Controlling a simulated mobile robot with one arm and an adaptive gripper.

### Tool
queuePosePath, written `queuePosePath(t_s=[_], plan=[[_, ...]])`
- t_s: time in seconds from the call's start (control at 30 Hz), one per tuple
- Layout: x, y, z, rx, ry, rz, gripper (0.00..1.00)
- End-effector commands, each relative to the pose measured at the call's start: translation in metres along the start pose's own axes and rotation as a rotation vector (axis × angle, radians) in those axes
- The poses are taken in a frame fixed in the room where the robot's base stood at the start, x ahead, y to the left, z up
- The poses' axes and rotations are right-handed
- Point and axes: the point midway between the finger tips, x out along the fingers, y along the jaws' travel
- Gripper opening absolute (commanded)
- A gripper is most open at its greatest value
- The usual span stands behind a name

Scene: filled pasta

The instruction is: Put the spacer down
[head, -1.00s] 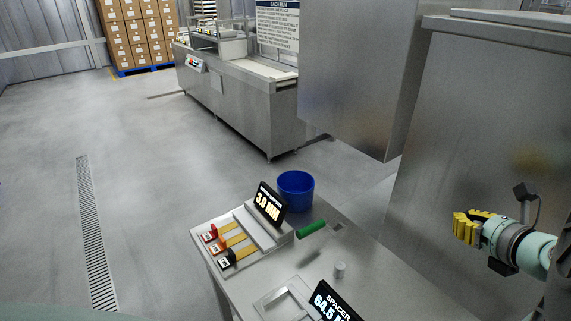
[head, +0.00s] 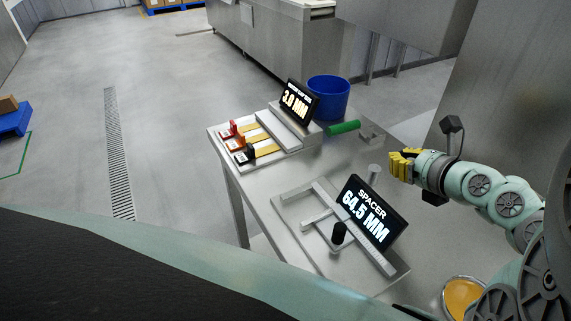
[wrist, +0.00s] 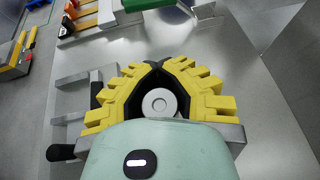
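My gripper (head: 403,167) is over the right part of the steel table, with its yellow fingers pointing left. In the wrist view its fingertips (wrist: 160,66) meet around a pale round spacer (wrist: 160,104) with a ring-shaped top. The fingers look closed on it; its lower part is hidden. The steel measuring fixture (head: 318,219) lies left of the gripper, with a black knob (head: 338,234) and a display (head: 371,213) reading "SPACER 64.5 MM".
Farther back are a green-handled tool (head: 343,128), a blue bin (head: 328,97), a "3.0 MM" display (head: 296,102) and a rack with strips (head: 262,139). A bowl (head: 463,294) sits at front right.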

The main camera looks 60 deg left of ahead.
Motion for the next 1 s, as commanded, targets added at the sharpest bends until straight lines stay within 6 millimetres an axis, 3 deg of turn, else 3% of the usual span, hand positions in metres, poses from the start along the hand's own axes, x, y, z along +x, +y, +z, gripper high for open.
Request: queuePosePath(t_s=[0.23, 0.47, 0.73, 1.0], plan=[[0.021, 0.002, -0.046, 0.002, 0.004, 0.003, 0.0], [0.026, 0.002, -0.053, -0.001, -0.001, 0.004, 0.0], [0.038, 0.002, -0.08, 0.0, 0.001, 0.004, 0.0], [0.04, 0.002, -0.084, -0.003, 0.001, 0.005, 0.0]])
